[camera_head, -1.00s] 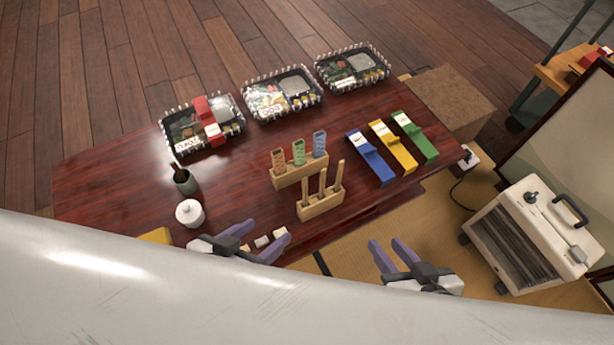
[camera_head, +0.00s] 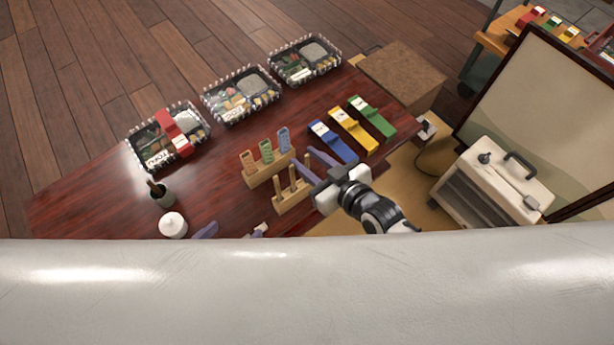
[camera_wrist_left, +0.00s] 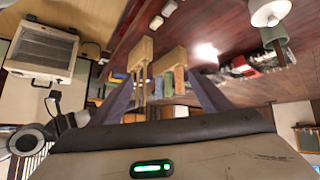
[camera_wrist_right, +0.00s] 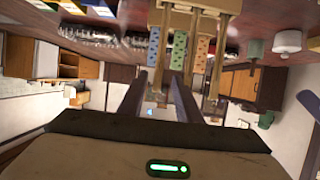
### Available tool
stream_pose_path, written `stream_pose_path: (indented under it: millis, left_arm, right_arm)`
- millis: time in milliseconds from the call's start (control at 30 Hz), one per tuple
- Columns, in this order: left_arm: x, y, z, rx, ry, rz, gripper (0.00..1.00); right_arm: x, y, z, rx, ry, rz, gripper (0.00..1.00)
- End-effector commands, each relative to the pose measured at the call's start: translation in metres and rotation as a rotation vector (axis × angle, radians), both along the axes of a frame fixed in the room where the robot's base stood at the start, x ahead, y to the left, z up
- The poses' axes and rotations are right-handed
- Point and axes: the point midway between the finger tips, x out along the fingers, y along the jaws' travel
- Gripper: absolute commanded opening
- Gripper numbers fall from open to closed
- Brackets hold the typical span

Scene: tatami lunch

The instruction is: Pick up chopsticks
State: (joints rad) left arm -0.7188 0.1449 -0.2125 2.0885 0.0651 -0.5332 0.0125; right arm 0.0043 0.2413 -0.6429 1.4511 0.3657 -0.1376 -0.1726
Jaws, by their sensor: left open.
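Pale wooden chopsticks (camera_head: 292,178) stand upright in a low wooden stand (camera_head: 292,203) on the dark red table. They also show in the right wrist view (camera_wrist_right: 217,60) and, between the fingers but farther off, in the left wrist view (camera_wrist_left: 140,90). My right gripper (camera_head: 312,160) is beside the stand, its two fingers apart. My left gripper (camera_head: 230,230) is open at the table's front edge, mostly hidden behind a pale foreground surface.
Orange, green and blue patterned pieces (camera_head: 266,151) stand in a rack (camera_head: 270,174) behind. Blue, yellow and green strips (camera_head: 350,130) lie at right. Three bento boxes (camera_head: 240,95) line the back.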

Motion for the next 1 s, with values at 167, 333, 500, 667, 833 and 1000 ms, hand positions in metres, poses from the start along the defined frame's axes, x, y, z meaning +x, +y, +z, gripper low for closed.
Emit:
stream_pose_path:
  millis: [167,333,500,667,833,1000]
  left_arm:
    - [0.000,-0.003,-0.014,-0.023,-0.011,0.010,0.71]
    - [0.002,-0.006,-0.020,-0.049,-0.026,0.024,0.71]
    - [0.004,-0.007,-0.015,-0.061,-0.039,0.029,0.71]
    - [0.002,-0.007,-0.013,-0.063,-0.037,0.030,0.71]
    - [-0.001,-0.007,-0.015,-0.063,-0.029,0.030,0.71]
    - [-0.002,-0.007,-0.016,-0.061,-0.028,0.029,0.71]
  right_arm:
    - [0.018,0.009,-0.012,0.003,-0.004,-0.001,0.31]
    - [0.034,0.020,-0.019,0.003,-0.002,0.000,0.31]
    - [0.041,0.024,-0.018,0.000,-0.001,-0.001,0.31]
    - [0.041,0.024,-0.017,0.000,0.000,-0.001,0.31]
    - [0.040,0.024,-0.017,0.000,0.000,-0.001,0.09]
    - [0.040,0.024,-0.017,0.000,0.000,-0.001,0.00]
